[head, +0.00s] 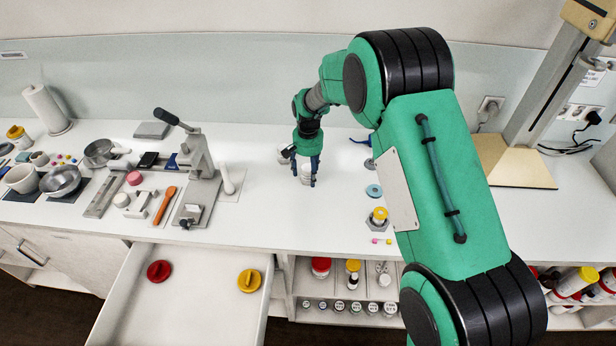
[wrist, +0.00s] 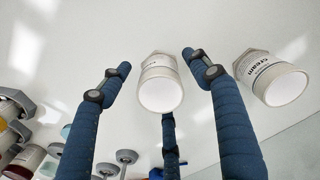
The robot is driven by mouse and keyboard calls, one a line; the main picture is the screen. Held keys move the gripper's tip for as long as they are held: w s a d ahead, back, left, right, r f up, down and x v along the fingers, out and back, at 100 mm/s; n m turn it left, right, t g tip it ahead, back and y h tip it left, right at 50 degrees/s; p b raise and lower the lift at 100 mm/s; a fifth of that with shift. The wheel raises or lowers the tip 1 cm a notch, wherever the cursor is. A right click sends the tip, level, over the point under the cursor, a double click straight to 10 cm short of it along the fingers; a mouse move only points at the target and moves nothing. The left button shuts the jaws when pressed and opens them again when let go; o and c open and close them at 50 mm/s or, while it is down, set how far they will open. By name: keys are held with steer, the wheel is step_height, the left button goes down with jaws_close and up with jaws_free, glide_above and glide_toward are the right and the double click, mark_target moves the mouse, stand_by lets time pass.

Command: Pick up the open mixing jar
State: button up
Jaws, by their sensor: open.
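A white jar (head: 306,172) stands on the white counter under my gripper (head: 307,182). In the wrist view this jar (wrist: 160,84) shows a round white end facing the camera and some print on its side. My gripper is open, with its blue fingers (wrist: 158,88) spread around the jar and gaps visible on both sides. A second white jar (wrist: 272,78), with "cream" printed on its side, stands to the right, outside the fingers. It also shows in the head view (head: 283,156), partly behind my gripper. I cannot tell for sure whether either round end is an opening or a lid.
A lever press (head: 197,158) stands to the left on the counter. A yellow-topped jar (head: 379,216) and a blue ring (head: 374,191) lie to the right. An open drawer (head: 200,300) holds a red and a yellow knob. The counter just left of my gripper is clear.

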mark_target(308, 165)
stand_by(0.4)
steer(key=c, duration=0.9)
steer(key=shift+r, duration=0.1)
steer(key=shift+r, duration=0.45)
step_height(308, 165, up, 3)
steer(key=shift+s+f+p, duration=0.15)
steer(key=shift+p, duration=0.25)
steer(key=s+d, duration=0.1)
steer(key=s, duration=0.4)
steer(key=s+d+r, duration=0.1)
steer(key=s+d, duration=0.1)
steer(key=s, duration=0.3)
steer(key=s+d+p, duration=0.1)
steer(key=s+d, duration=0.1)
steer(key=s, duration=0.2)
steer(key=shift+s+d+r, duration=0.15)
steer(key=shift+s, duration=0.25)
steer(key=shift+c, duration=0.2)
